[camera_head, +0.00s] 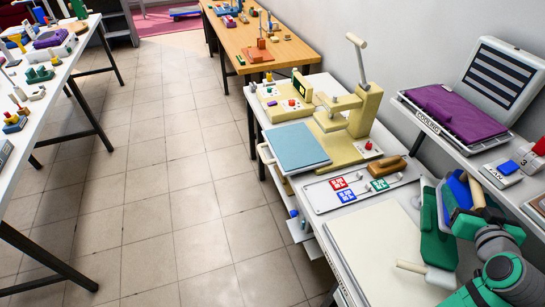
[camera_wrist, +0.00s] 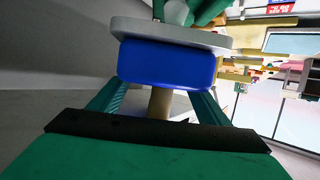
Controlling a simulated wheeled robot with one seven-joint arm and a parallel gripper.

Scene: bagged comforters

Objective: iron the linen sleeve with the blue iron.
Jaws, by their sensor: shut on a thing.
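The blue iron (camera_head: 459,190) is at the right in the head view, held up beside a green object. In the wrist view the blue iron (camera_wrist: 165,65) shows its blue body, a grey plate beyond it and a pale handle between my fingers. My gripper (camera_head: 476,204) is shut on this handle; its teal fingers also show in the wrist view (camera_wrist: 157,102). A flat cream panel (camera_head: 378,248) lies on the near table, left of and apart from the iron. I cannot tell whether it is the linen sleeve.
A green object (camera_head: 434,238) with a pale handle stands right of the panel, close to my arm. A tray (camera_head: 340,202) with marked cards and a cream press (camera_head: 352,118) stand behind. Purple cloth (camera_head: 455,112) lies on the cooling rack. Tiled floor (camera_head: 165,190) is clear.

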